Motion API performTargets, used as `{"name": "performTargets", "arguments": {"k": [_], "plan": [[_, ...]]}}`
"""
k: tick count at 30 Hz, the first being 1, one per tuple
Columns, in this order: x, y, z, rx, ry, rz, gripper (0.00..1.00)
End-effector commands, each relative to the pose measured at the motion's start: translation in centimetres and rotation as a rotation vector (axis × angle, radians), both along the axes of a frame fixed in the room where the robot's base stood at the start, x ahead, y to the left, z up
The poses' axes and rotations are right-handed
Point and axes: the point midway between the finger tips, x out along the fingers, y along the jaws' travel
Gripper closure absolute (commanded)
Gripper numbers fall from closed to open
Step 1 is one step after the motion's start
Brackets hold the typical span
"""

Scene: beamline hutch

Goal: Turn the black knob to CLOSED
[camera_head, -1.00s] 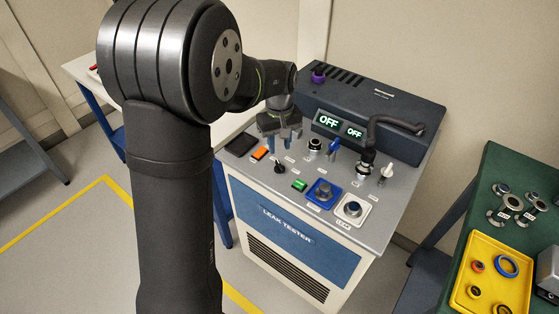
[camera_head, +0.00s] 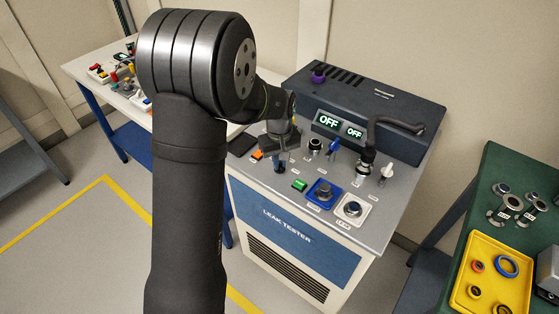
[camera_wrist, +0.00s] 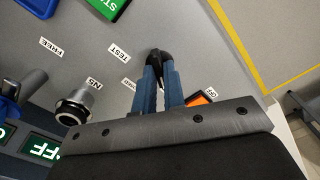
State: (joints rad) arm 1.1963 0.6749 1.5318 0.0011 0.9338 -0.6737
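The black knob (camera_wrist: 154,56) shows in the wrist view at the tips of my gripper (camera_wrist: 158,68). Its two blue fingers stand on either side with a narrow gap between them. I cannot tell whether they press on the knob, and they hide part of it, so its pointing direction is unclear. In the head view my gripper (camera_head: 281,158) is low over the left part of the leak tester (camera_head: 320,232) panel and covers the knob. Small white labels lie around the knob; one beside it is partly hidden by a finger.
An orange button (camera_head: 257,155) and a green button (camera_head: 299,185) are close to my gripper. A silver-rimmed port (camera_wrist: 75,106), a blue-handled valve (camera_head: 333,146) and a black hose (camera_head: 395,124) stand to the right in the head view. Both displays (camera_head: 327,121) read OFF.

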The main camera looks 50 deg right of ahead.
Motion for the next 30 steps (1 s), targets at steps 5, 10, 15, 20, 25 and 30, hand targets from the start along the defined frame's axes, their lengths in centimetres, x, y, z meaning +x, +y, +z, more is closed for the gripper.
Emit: {"name": "performTargets", "arguments": {"k": [5, 10, 15, 20, 25, 30], "plan": [[0.01, 0.0, 0.03, 0.0, 0.0, -0.002, 1.0], [-0.01, -0.01, 0.03, 0.0, 0.0, -0.032, 1.0], [-0.01, 0.0, 0.02, 0.001, 0.001, -0.112, 1.0], [-0.03, -0.02, 0.02, 0.001, 0.002, -0.234, 1.0], [-0.05, -0.02, 0.02, 0.002, 0.001, -0.393, 1.0], [-0.06, -0.02, 0.01, 0.002, 0.001, -0.555, 1.0]]}}
